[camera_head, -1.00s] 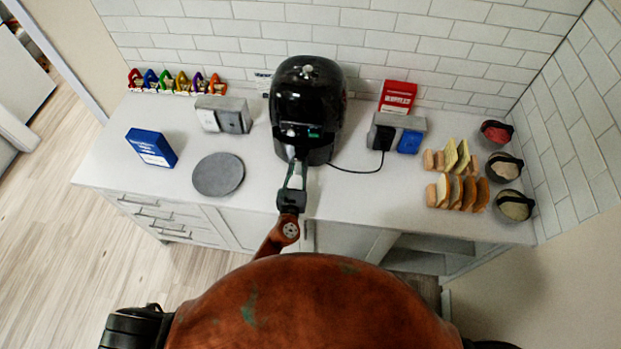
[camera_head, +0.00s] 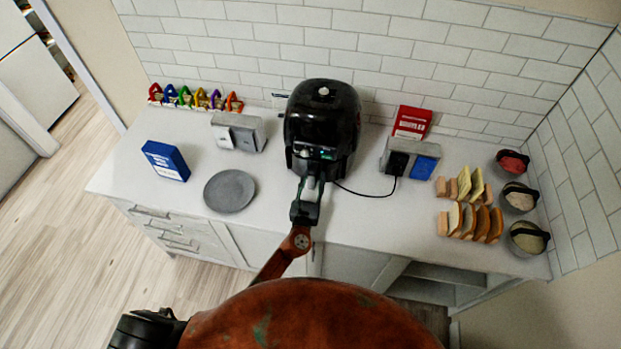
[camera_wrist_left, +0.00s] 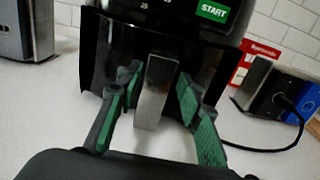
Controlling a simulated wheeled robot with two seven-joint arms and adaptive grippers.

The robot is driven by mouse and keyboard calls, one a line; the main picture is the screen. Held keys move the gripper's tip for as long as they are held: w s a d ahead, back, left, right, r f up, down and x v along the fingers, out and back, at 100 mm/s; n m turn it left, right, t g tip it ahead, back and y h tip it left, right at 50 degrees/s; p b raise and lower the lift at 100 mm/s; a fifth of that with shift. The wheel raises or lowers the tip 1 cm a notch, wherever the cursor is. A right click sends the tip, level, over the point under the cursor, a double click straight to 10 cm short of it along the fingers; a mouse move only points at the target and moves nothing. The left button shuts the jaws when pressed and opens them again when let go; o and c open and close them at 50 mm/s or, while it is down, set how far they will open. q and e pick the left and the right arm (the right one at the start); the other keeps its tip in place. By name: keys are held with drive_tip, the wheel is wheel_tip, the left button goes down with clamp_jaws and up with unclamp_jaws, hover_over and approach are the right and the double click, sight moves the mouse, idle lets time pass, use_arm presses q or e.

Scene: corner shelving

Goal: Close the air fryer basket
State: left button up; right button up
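The black air fryer (camera_head: 322,115) stands on the counter against the tiled wall. Its glossy black basket front (camera_wrist_left: 110,50) shows below the START panel, with a silver upright handle (camera_wrist_left: 155,92). I cannot tell exactly how far the basket sits out from the body. My left gripper (camera_head: 311,180) is at the front of the fryer. In the left wrist view its green-padded fingers (camera_wrist_left: 157,88) are apart, one on each side of the handle, with gaps showing beside it. My right gripper is not in view.
A grey round plate (camera_head: 230,191), a blue box (camera_head: 166,160) and a grey toaster-like block (camera_head: 238,131) are left of the fryer. A black cable (camera_head: 368,195) runs right towards a grey block (camera_head: 397,160). Bread slices (camera_head: 470,219) and bowls (camera_head: 527,238) stand farther right.

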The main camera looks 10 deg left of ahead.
use_arm(q)
drive_tip(key=shift+s+a, duration=0.15)
drive_tip(key=shift+s, duration=0.1)
drive_tip(key=s, duration=1.1)
drive_tip(key=shift+s, duration=0.4)
